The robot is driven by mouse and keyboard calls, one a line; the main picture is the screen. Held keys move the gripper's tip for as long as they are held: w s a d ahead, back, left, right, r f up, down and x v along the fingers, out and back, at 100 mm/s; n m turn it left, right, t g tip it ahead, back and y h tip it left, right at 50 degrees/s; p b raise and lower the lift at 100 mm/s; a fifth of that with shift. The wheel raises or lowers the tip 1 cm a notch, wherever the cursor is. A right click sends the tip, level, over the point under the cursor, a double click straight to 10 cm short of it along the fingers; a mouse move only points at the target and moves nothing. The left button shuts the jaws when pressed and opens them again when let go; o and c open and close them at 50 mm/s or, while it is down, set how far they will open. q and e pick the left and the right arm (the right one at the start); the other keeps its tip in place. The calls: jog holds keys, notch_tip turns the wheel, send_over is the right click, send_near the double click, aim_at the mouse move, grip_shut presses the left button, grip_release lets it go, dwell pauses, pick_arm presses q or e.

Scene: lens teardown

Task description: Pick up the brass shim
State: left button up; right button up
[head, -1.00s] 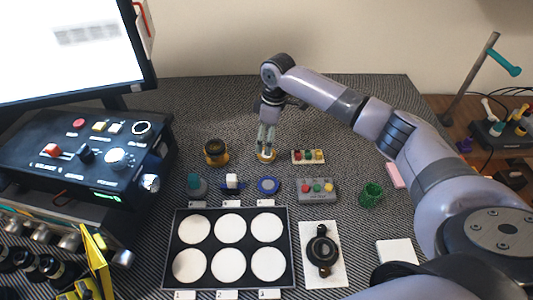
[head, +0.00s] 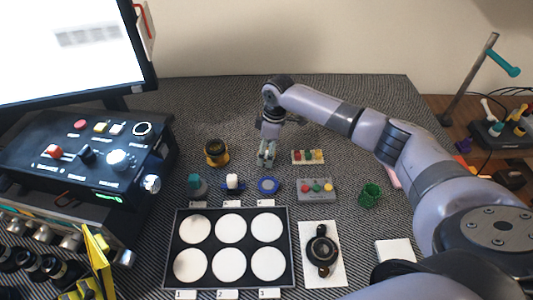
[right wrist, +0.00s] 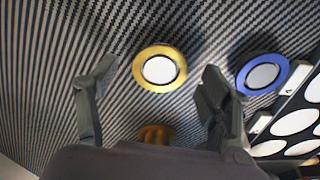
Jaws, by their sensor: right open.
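The brass shim (right wrist: 137,68) is a flat gold ring with a pale centre, lying on the dark striped mat in the right wrist view. My right gripper (head: 266,160) is open and empty above the mat. In the right wrist view its two fingers stand wide apart, one on each side of the shim's position, and the shim shows beyond them, untouched. In the head view the gripper covers most or all of the shim. My left gripper is not in view.
A blue ring (head: 260,186) lies just nearer than the gripper, and a yellow-and-black cup (head: 216,160) stands to its left. A black tray (head: 249,242) with white discs lies in front.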

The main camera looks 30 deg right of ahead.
jog(key=shift+f, duration=0.15)
jog(key=shift+c, duration=0.3)
jog(key=c, duration=0.7)
jog(key=shift+c, duration=0.2)
